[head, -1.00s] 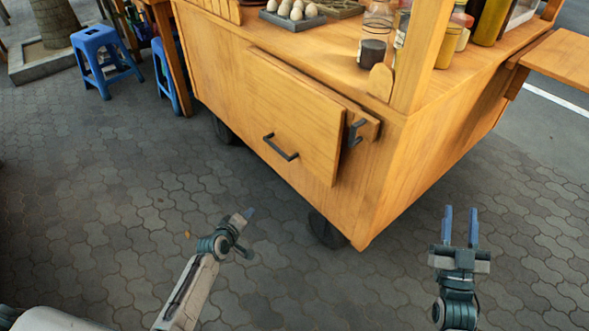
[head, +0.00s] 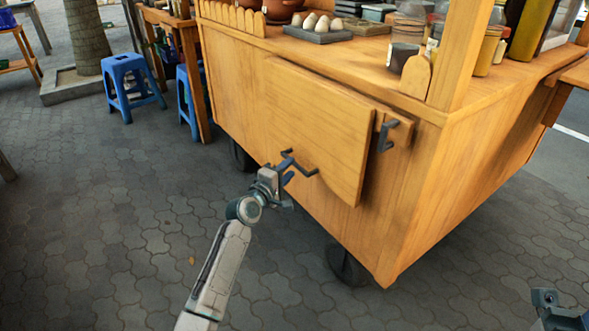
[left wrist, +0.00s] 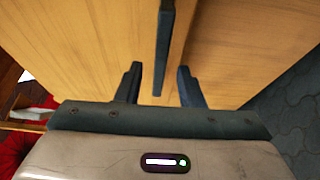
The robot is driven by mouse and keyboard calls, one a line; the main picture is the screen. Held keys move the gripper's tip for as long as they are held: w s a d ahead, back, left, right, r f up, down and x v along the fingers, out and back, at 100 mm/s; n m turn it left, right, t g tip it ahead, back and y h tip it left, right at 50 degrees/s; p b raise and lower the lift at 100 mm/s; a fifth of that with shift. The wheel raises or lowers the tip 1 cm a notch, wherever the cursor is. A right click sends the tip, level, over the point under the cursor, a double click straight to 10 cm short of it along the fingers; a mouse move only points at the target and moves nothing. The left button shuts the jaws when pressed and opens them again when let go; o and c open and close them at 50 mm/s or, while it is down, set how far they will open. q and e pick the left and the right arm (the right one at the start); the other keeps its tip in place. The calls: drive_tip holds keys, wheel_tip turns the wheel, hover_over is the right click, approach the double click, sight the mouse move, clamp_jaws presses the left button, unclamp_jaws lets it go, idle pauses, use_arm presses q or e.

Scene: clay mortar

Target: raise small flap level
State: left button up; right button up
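The small flap (head: 318,125) is a wooden panel hanging down against the front of the wooden cart. It has a dark bar handle (head: 309,172) near its lower edge. My left gripper (head: 288,166) is at this handle. In the left wrist view the handle (left wrist: 164,45) reaches down between the two fingers of my left gripper (left wrist: 160,85). The fingers are apart, with a gap on each side of the handle. My right arm's end (head: 560,312) shows only in part at the lower right corner, and its fingers cannot be made out.
A dark bracket (head: 386,135) is fixed on the cart beside the flap. The cart top carries eggs on a tray (head: 318,37), jars and bottles. Blue stools (head: 130,85) stand at the left. The paved ground (head: 120,215) in front is clear.

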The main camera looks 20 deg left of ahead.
sight(293, 165)
use_arm(q)
drive_tip(key=shift+b+x, duration=0.5)
drive_tip(key=shift+x, duration=1.45)
clamp_jaws()
